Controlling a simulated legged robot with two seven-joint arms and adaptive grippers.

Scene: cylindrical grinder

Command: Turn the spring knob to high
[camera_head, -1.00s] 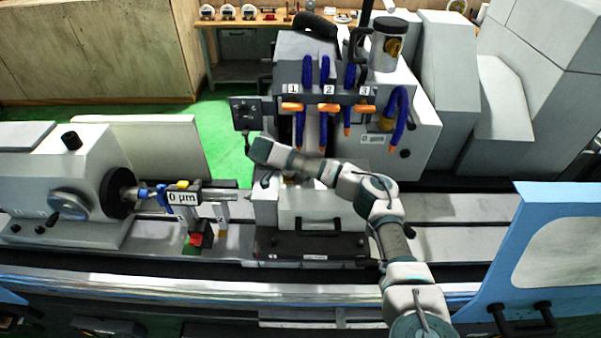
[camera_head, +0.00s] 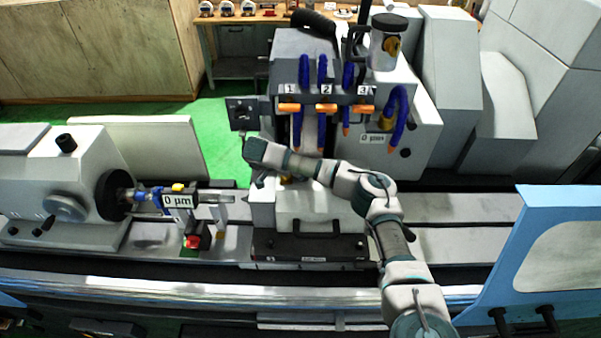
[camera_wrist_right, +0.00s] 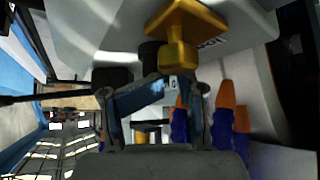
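No part in view is clearly readable as the spring knob. A dark box with a small round knob (camera_head: 240,113) stands on the left of the grinding head, just beyond my right gripper (camera_head: 250,152). My right arm reaches in from the lower right, over the grey block (camera_head: 315,205) on the machine bed. The fingers show in the right wrist view (camera_wrist_right: 160,100), but their tips are dark and overlap the background. A yellow T-shaped part (camera_wrist_right: 183,35) and a dark cylinder (camera_wrist_right: 150,57) appear beyond them. Contact cannot be told. My left gripper is not in view.
Blue hoses with orange parts (camera_head: 326,107) hang above my right forearm. A workpiece with a "0 µm" gauge (camera_head: 178,201) sits left of my gripper. A blue door (camera_head: 545,240) stands at the right. The bed (camera_head: 460,245) is clear right of my arm.

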